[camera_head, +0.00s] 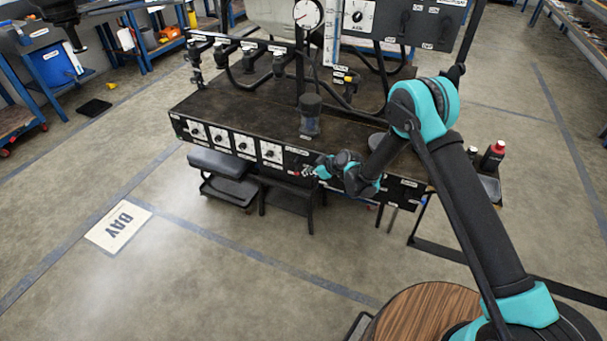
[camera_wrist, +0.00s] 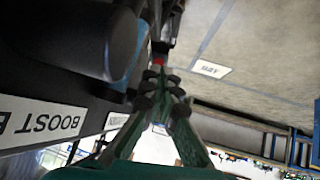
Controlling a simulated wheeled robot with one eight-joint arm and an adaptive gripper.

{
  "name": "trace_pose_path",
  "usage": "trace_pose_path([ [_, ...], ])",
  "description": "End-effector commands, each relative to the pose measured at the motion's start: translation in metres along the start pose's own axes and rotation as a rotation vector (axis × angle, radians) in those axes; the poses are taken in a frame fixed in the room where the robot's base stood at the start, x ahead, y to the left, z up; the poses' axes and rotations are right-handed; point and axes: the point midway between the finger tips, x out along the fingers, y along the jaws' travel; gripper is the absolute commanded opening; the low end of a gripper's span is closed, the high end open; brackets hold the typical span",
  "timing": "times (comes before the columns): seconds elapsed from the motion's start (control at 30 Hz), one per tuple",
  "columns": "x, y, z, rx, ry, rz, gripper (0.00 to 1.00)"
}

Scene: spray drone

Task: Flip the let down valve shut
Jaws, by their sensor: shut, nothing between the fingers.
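My gripper (camera_head: 311,172) is at the front panel of the dark bench (camera_head: 240,103), right of the row of white dials. In the wrist view its fingers (camera_wrist: 158,78) are shut, with nothing seen between them. A small red part (camera_wrist: 158,62) shows just beyond the fingertips; it also shows at the panel in the head view (camera_head: 297,174). I cannot tell whether the fingertips touch it. No readable label tells me which part is the let down valve. A label reading "BOOST" (camera_wrist: 40,120) is at the left of the wrist view, below a dark rounded part (camera_wrist: 85,40).
Several labelled valves (camera_head: 248,60) hang from the rail at the bench's back. A dark jar (camera_head: 310,115) stands on the bench top. A pressure gauge (camera_head: 307,14) is above. Bottles (camera_head: 492,157) stand at the right.

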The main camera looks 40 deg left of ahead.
Motion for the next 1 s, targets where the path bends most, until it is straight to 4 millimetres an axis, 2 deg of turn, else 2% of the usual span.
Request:
trace_pose_path([
  [0.03,-0.013,0.001,0.000,0.001,-0.001,0.001,0.00],
  [0.2,-0.047,0.001,0.001,0.001,-0.001,0.003,0.00],
  [0.4,-0.074,0.001,0.001,0.001,0.000,0.003,0.00],
  [0.6,-0.084,0.001,0.002,0.000,-0.001,0.003,0.00],
  [1.0,-0.084,0.001,0.001,0.000,-0.001,0.003,0.00],
])
